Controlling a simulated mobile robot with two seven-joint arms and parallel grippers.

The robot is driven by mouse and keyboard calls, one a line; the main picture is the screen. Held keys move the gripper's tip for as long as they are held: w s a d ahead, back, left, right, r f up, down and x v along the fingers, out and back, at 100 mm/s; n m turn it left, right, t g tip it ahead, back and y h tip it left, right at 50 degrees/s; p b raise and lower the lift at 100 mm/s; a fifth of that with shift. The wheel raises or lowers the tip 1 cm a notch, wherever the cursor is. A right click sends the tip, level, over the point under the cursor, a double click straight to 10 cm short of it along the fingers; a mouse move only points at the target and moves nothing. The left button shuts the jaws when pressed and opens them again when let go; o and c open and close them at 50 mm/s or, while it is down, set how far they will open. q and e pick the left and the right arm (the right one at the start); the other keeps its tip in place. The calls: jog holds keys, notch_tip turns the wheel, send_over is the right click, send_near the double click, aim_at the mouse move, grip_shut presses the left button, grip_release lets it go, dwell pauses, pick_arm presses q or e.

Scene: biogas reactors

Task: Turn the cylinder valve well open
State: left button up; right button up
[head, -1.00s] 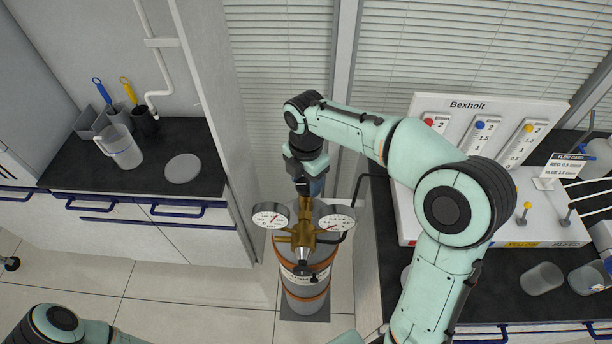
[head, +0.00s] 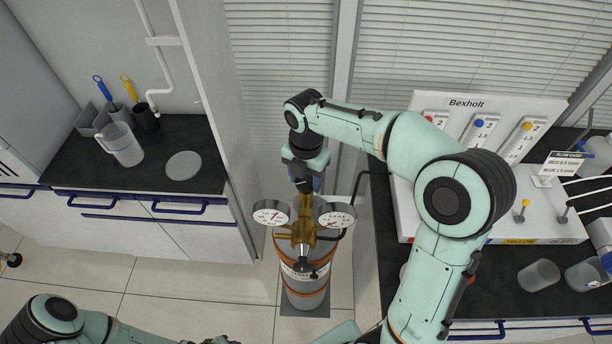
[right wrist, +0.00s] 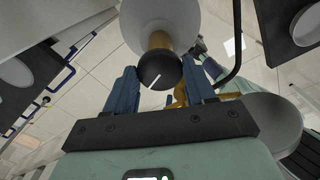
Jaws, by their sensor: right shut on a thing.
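The grey gas cylinder (head: 305,283) with orange bands stands upright on the floor, mid-picture in the head view. A brass regulator (head: 303,232) sits on top, with a left gauge (head: 270,214) and a right gauge (head: 336,216). The black round valve knob (right wrist: 160,68), with a white line on it, shows in the right wrist view. My right gripper (head: 306,182) points down at the back of the regulator and hides the knob in the head view. Its blue fingers (right wrist: 160,80) are shut on the knob, one on each side. My left gripper is out of view.
A white Bexholt panel (head: 480,150) stands on the dark right bench, with beakers (head: 540,275) in front. A jug (head: 122,145) stands on the left counter (head: 70,165). A dark hose (head: 360,190) runs from the regulator towards the right bench.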

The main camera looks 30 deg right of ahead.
aim_at(306, 182)
jog(key=o, duration=1)
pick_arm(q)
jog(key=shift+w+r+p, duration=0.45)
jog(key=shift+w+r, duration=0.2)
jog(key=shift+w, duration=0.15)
pick_arm(e)
notch_tip(306, 182, up, 13)
jog(key=shift+r, duration=0.2)
